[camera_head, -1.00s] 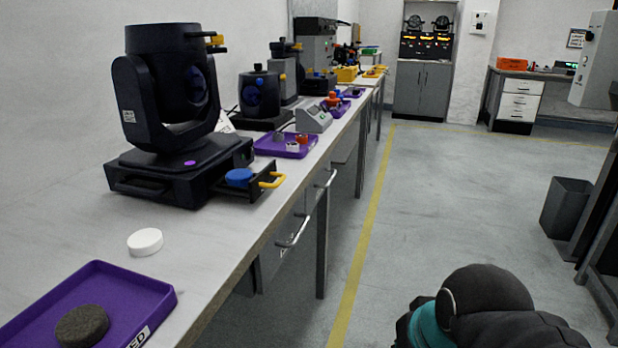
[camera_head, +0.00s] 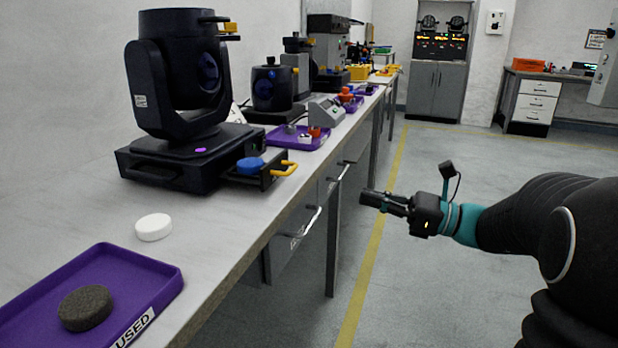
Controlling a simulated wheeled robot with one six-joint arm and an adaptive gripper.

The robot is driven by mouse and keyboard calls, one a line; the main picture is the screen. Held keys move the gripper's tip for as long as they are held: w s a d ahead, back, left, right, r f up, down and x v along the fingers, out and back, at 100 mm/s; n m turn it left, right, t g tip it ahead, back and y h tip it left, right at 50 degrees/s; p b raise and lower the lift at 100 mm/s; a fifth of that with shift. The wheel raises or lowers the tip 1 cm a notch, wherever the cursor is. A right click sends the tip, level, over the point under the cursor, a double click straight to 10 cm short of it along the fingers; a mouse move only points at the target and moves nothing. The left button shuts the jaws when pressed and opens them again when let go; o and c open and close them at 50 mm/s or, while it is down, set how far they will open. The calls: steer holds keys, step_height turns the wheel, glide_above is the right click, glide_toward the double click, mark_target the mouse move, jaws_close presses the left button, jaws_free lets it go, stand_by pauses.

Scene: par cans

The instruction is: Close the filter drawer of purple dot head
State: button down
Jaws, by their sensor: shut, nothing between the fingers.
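The purple dot head (camera_head: 178,95) is a dark moving-head lamp on the bench at left, with a purple dot (camera_head: 200,150) on its base. Its filter drawer (camera_head: 262,172) sticks out from the right side of the base, with a yellow handle (camera_head: 287,169) at its outer end. A round blue filter (camera_head: 251,165) sits in the drawer. My gripper (camera_head: 364,198) is shut and empty. It is over the aisle, right of the drawer handle and apart from it, pointing left toward the bench.
A white disc (camera_head: 154,227) lies on the bench in front of the head. A purple tray (camera_head: 130,265) marked USED holds a dark round pad (camera_head: 85,308). Another purple tray (camera_head: 290,139) and a grey device (camera_head: 327,110) stand beyond. Bench drawer handles (camera_head: 306,228) project into the aisle.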

steer(key=w+r+x, duration=0.1)
steer(key=x, duration=1.2)
steer(key=shift+m+t, duration=0.3)
steer(key=shift+w+a+p, duration=0.1)
steer(key=shift+p, duration=0.2)
